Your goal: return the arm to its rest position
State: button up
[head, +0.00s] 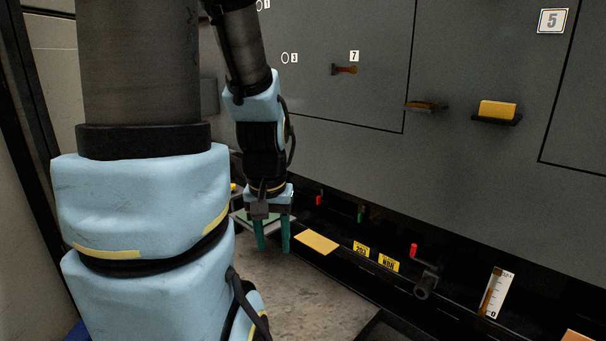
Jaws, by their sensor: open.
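My gripper (272,236) hangs at the end of my arm, left of the picture's middle. Its two teal fingers point down and stand apart, with nothing between them. It is in front of the grey panel wall (350,100), above the floor. My arm's blue and black links fill the left side of the view and hide what lies behind them.
A small shelf with a yellow block (497,110) and an empty-looking dark shelf (426,106) stick out from the wall. A red-tipped crank (424,276) and a gauge (495,292) are low right. A yellow plate (317,242) lies right of my gripper. Floor (300,298) is clear below.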

notch_tip(320, 180, up, 37)
jog(key=p, duration=3.5)
jog(key=shift+r, duration=0.15)
jog(key=shift+c, duration=0.2)
